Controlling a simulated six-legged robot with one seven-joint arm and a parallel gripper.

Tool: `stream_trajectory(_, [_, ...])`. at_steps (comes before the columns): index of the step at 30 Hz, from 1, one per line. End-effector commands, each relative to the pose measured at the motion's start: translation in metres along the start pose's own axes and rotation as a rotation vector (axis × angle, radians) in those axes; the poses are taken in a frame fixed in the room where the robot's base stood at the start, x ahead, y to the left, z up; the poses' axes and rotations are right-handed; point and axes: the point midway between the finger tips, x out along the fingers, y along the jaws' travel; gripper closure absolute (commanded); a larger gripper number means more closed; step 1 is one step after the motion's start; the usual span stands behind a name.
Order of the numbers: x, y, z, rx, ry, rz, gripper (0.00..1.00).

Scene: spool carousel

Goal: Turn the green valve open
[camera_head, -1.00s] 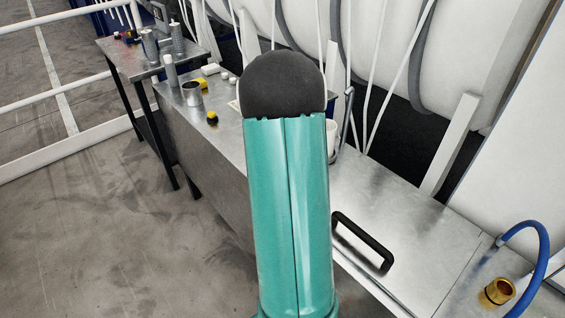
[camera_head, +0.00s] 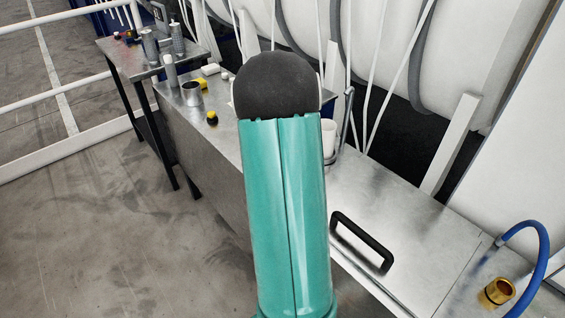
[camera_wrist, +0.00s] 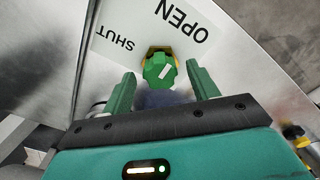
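The green valve (camera_wrist: 159,71) shows in the wrist view, a faceted green knob with a white mark on its face and a yellow part behind it. A white label (camera_wrist: 128,31) behind it reads "OPEN" on the right and "SHUT" on the left, both tilted and upside down. My gripper (camera_wrist: 161,80) has its two green fingers apart, one on each side of the valve's lower edge; I see gaps between the fingers and the knob. In the head view my arm hides the gripper, and I cannot make out the valve there.
A metal bench (camera_head: 400,220) with a black handle (camera_head: 361,242) runs along the wall. A brass fitting (camera_head: 498,291) and a blue hose (camera_head: 545,262) are at its right end. A metal cup (camera_head: 191,94) and small yellow-black items stand at its far end. Open floor lies left.

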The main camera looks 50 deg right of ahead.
Motion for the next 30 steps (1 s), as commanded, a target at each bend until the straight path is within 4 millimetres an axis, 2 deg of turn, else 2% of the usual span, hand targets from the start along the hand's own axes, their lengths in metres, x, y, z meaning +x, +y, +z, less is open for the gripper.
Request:
stream_trajectory(7, [-0.001,0.0,0.0,-0.001,0.0,0.0,0.41])
stream_trajectory(11, [-0.01,0.0,-0.001,-0.001,0.003,0.0,0.41])
stream_trajectory(14, [-0.025,0.0,-0.001,-0.001,0.004,0.0,0.41])
stream_trajectory(24, [-0.1,0.0,-0.001,-0.001,0.005,0.0,0.41])
stream_trajectory(30, [-0.13,0.0,0.0,-0.001,0.001,0.0,0.41])
